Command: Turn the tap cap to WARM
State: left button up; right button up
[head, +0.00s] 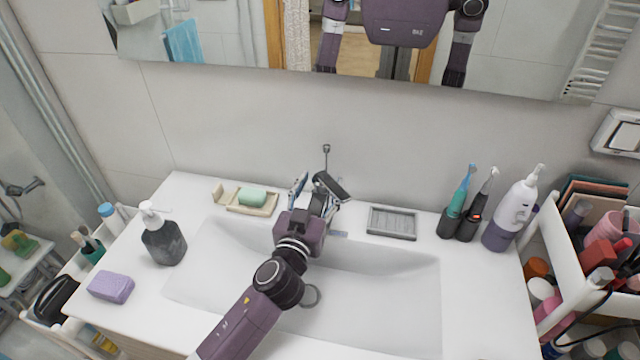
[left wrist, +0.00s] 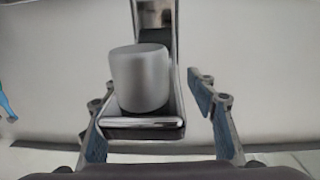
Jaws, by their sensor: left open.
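The tap (head: 331,186) stands at the back middle of the sink (head: 390,290), with a dark flat top in the head view. In the left wrist view a grey rounded cylinder, which looks like the tap cap (left wrist: 141,80), sits on the chrome tap body (left wrist: 150,128). My left gripper (head: 316,192) is at the tap and partly hides it. Its blue-padded fingers (left wrist: 157,112) are open, one on each side of the tap, with gaps showing. I cannot make out a WARM mark. My right gripper is not in view.
A soap dish (head: 262,210) with green soap (head: 252,197) is left of the tap; a grey tray (head: 392,236) is right. A soap dispenser (head: 163,240) and purple sponge (head: 111,287) stand left. Toothbrushes (head: 462,190) and a white-purple bottle (head: 511,215) stand right. A mirror (head: 225,40) hangs behind.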

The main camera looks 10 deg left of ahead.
pick_arm(q)
jog(key=shift+c, duration=0.3)
grip_shut()
jog(key=shift+a, duration=0.1)
